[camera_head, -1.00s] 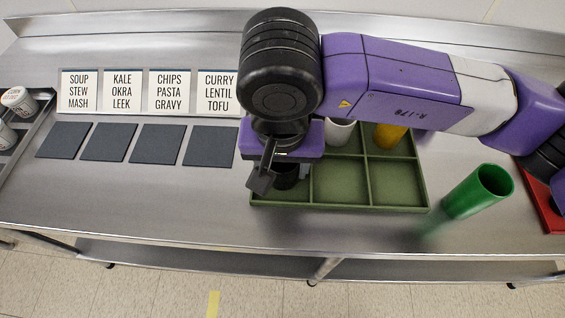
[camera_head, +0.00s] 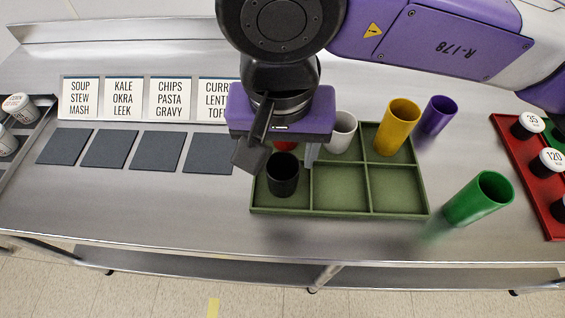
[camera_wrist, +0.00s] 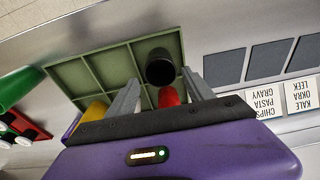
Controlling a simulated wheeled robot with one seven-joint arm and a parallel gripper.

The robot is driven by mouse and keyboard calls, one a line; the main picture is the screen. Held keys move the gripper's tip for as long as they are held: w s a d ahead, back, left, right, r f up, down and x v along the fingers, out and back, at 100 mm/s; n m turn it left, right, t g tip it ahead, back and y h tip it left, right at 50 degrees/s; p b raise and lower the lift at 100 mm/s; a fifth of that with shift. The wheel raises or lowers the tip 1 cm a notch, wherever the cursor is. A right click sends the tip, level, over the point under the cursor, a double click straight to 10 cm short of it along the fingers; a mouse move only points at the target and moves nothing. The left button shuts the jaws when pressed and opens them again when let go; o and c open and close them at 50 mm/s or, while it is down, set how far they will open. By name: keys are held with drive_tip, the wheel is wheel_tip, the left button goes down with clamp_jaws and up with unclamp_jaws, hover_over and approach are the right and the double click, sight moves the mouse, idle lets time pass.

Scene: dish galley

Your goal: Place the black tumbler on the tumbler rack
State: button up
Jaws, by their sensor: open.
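The black tumbler (camera_head: 283,176) stands upright in the front left compartment of the green tumbler rack (camera_head: 340,211). My gripper (camera_head: 280,158) is open and empty, above and behind the black tumbler in the head view. In the wrist view the black tumbler (camera_wrist: 160,68) shows beyond and between the open fingers (camera_wrist: 162,95), apart from them. A red tumbler (camera_head: 286,146) in the back left compartment is mostly hidden by my gripper. A white tumbler (camera_head: 342,134) and a yellow tumbler (camera_head: 396,128) stand in the other back compartments. The front middle and front right compartments are empty.
A green tumbler (camera_head: 478,198) and a purple tumbler (camera_head: 435,117) stand on the steel counter right of the rack. A red tray (camera_head: 520,172) with lidded cups is at far right. Dark square mats (camera_head: 110,148) and label cards (camera_head: 125,98) lie left.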

drive_tip(key=shift+s+r, duration=0.2)
drive_tip(key=shift+r, duration=0.75)
drive_tip(key=shift+s+r, duration=0.15)
drive_tip(key=shift+r, duration=0.8)
